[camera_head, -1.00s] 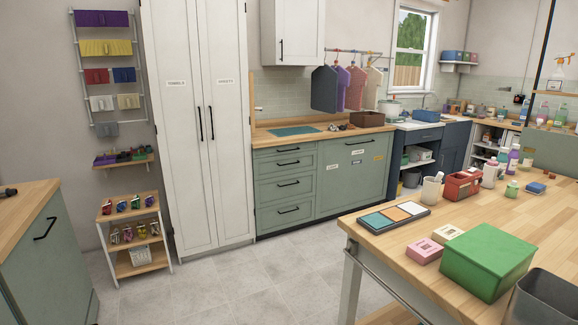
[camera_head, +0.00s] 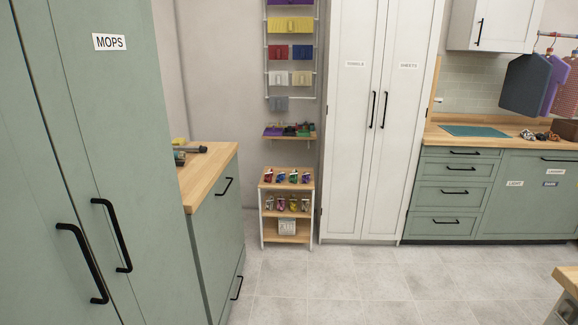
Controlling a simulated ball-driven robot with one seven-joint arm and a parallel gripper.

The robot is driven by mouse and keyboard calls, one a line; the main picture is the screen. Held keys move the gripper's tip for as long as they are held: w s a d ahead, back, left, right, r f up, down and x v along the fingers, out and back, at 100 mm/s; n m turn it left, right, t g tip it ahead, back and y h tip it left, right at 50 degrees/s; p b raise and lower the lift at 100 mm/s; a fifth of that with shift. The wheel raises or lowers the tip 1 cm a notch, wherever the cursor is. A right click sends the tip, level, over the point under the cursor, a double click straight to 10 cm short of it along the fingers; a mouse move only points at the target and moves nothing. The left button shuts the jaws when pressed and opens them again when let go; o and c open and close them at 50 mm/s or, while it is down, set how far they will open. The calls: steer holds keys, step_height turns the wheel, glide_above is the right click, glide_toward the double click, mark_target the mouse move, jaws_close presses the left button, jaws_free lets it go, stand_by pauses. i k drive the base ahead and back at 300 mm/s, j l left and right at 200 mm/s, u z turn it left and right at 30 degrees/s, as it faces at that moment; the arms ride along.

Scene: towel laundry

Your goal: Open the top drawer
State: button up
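A green drawer stack (camera_head: 448,202) stands at the right under a wooden counter. Its top drawer (camera_head: 440,154) has a black bar handle and looks shut, as do the drawers below it. A second green cabinet (camera_head: 205,262) stands nearer on the left, seen at a steep angle. Its upper front has a black handle (camera_head: 224,188), and another handle (camera_head: 237,288) sits low down; both fronts look shut. I cannot tell which cabinet the task means. My gripper is not in view.
A tall green cupboard labelled MOPS (camera_head: 165,200) fills the near left. A small wooden shelf rack (camera_head: 286,240) and tall white cupboards (camera_head: 348,170) stand along the back wall. A table corner (camera_head: 568,279) shows at lower right. The tiled floor (camera_head: 370,280) between is clear.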

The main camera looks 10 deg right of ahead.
mark_target(431, 169)
steer(key=i+z, duration=0.25)
steer(key=i, duration=0.65)
steer(key=i+j+z, duration=0.25)
steer(key=i, duration=0.7)
steer(key=i+z, duration=0.3)
steer(key=i, duration=0.3)
steer(key=i+z, duration=0.3)
steer(key=i, duration=0.35)
steer(key=i+j+z, duration=0.3)
steer(key=i, duration=0.3)
steer(key=i+l+z, duration=0.15)
steer(key=i, duration=0.4)
steer(key=i+l+z, duration=0.15)
steer(key=i, duration=0.35)
